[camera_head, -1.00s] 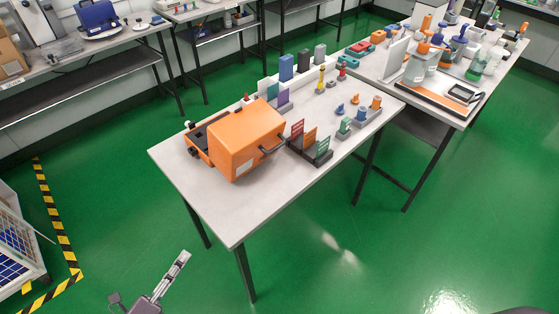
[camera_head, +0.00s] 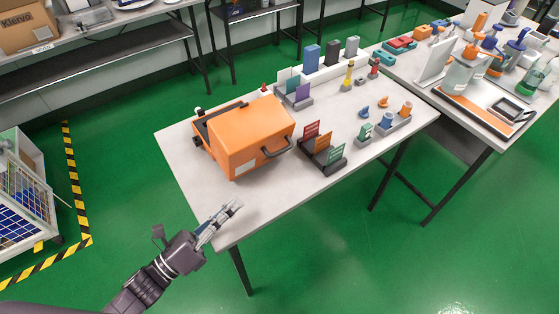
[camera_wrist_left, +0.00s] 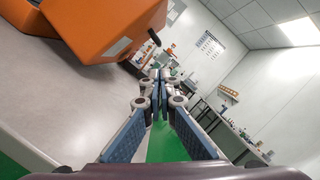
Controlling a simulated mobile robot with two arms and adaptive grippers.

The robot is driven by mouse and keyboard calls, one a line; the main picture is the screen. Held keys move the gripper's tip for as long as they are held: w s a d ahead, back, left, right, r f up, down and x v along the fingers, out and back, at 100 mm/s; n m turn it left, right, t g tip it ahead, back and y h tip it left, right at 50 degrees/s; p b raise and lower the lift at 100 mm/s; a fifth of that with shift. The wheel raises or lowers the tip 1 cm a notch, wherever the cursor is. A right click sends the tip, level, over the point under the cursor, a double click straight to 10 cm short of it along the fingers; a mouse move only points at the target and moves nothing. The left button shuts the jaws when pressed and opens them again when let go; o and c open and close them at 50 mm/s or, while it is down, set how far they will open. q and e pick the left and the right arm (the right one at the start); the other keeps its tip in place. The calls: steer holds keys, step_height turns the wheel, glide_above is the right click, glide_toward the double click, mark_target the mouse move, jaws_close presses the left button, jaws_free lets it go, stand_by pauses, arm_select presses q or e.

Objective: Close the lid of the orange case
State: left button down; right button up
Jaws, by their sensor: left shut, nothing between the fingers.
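The orange case (camera_head: 245,138) sits on the left part of the light grey table (camera_head: 205,190). Its large orange shell stands raised, with a dark handle (camera_head: 277,148) on its right side and a dark, low part (camera_head: 205,130) showing at its left. I cannot tell the lid's exact angle. My left gripper (camera_head: 232,208) is shut and empty near the table's front left corner, in front of the case and apart from it. In the left wrist view, its fingertips (camera_wrist_left: 157,80) are together, with the case (camera_wrist_left: 100,25) at upper left. My right gripper is not in view.
Right of the case stand a rack with coloured cards (camera_head: 322,150) and small blocks with knobs (camera_head: 385,122). Upright boxes (camera_head: 332,52) stand at the back. A second table (camera_head: 490,125) with bottles adjoins at right. The table's front strip is clear.

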mark_target(254, 114)
arm_select(q)
steer(key=p+x, duration=0.2)
steer(key=x, duration=1.3)
steer(key=shift+w+d+p, duration=0.2)
steer(key=shift+p, duration=0.1)
steer(key=shift+w+a+r+n+p, duration=0.15)
steer(key=shift+r+n+p, duration=0.25)
steer(key=shift+r+p, duration=0.25)
steer(key=w+a+r+n+y+p, duration=0.1)
steer(key=w+a+r+n+p, duration=0.1)
steer(key=r+n+p, duration=0.1)
steer(key=w+a+r+n+p, duration=0.2)
steer(key=w+r+n+p, duration=0.1)
steer(key=r+p, duration=0.1)
steer(key=w+a+r+n+y+p, duration=0.1)
steer(key=w+a+r+n+p, duration=0.1)
steer(key=w+r+n+p, duration=0.1)
steer(key=shift+w+r+g+y+p, duration=0.1)
steer(key=shift+r+g+y+p, duration=0.2)
steer(key=shift+r, duration=0.05)
steer(key=w+a+f+n+g+b, duration=0.2)
steer(key=w+a+n+b, duration=0.5)
steer(key=w+a, duration=0.3)
steer(key=w+n, duration=0.1)
steer(key=w, duration=0.3)
steer(key=shift+w+a, duration=0.2)
steer(key=shift+a, duration=0.2)
